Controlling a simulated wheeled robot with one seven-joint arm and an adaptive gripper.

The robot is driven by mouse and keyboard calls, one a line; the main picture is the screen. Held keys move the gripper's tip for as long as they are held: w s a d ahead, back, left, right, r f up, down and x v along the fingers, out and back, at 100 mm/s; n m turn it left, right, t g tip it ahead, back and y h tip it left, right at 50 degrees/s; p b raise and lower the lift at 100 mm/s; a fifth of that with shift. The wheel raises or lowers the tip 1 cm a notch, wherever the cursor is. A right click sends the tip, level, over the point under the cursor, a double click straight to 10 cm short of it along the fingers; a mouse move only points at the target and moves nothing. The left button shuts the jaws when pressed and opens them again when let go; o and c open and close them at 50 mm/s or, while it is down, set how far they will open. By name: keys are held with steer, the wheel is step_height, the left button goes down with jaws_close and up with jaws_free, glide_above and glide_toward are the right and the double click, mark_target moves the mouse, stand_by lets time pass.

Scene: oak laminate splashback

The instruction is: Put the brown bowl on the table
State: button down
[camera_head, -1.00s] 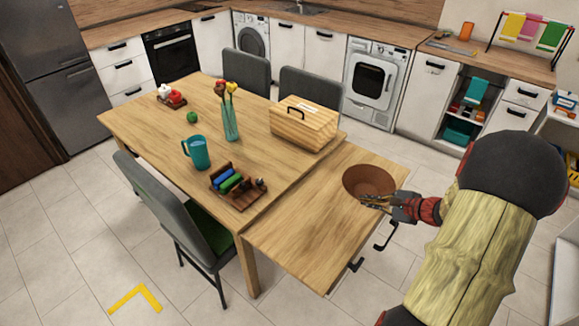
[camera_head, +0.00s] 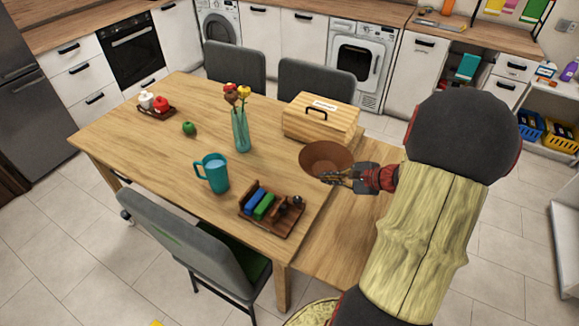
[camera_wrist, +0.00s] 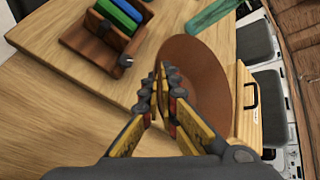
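The brown bowl (camera_head: 324,156) is at the right end of the wooden table (camera_head: 160,112), close to the bread box. In the wrist view the bowl (camera_wrist: 205,75) is tilted toward the camera, with its near rim between my fingertips. My gripper (camera_head: 330,177) is shut on that rim; in the wrist view the fingers (camera_wrist: 165,80) meet on it. I cannot tell whether the bowl's base touches the surface beneath or hangs just above it.
A wooden bread box (camera_head: 322,118) stands right behind the bowl. A glass vase with flowers (camera_head: 240,130), a teal pitcher (camera_head: 213,173) and a brown tray with coloured items (camera_head: 272,208) stand to its left. A green apple (camera_head: 189,128) lies farther off. Open tabletop lies at the left front.

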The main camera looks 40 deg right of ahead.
mark_target(312, 169)
steer(key=w+f+b, duration=0.1)
steer(key=w, duration=0.2)
steer(key=w+d+f+b, duration=0.1)
steer(key=w+f, duration=0.1)
steer(key=w, duration=0.1)
steer(key=w+f+b, duration=0.1)
steer(key=w, duration=0.2)
steer(key=shift+w+d+f, duration=0.2)
steer(key=shift+d+f, duration=0.1)
steer(key=shift+d, duration=0.05)
steer(key=w+f+b, duration=0.1)
steer(key=w+f, duration=0.1)
steer(key=w+d+f+b, duration=0.1)
steer(key=w+f, duration=0.1)
steer(key=f, duration=0.1)
steer(key=shift+w+f+b, duration=0.2)
steer(key=shift+f+b, duration=0.85)
steer(key=shift+f, duration=0.65)
steer(key=shift+f, duration=0.2)
steer(key=c, duration=2)
jaws_free()
steer(key=shift+c, duration=0.2)
steer(key=shift+r, duration=0.2)
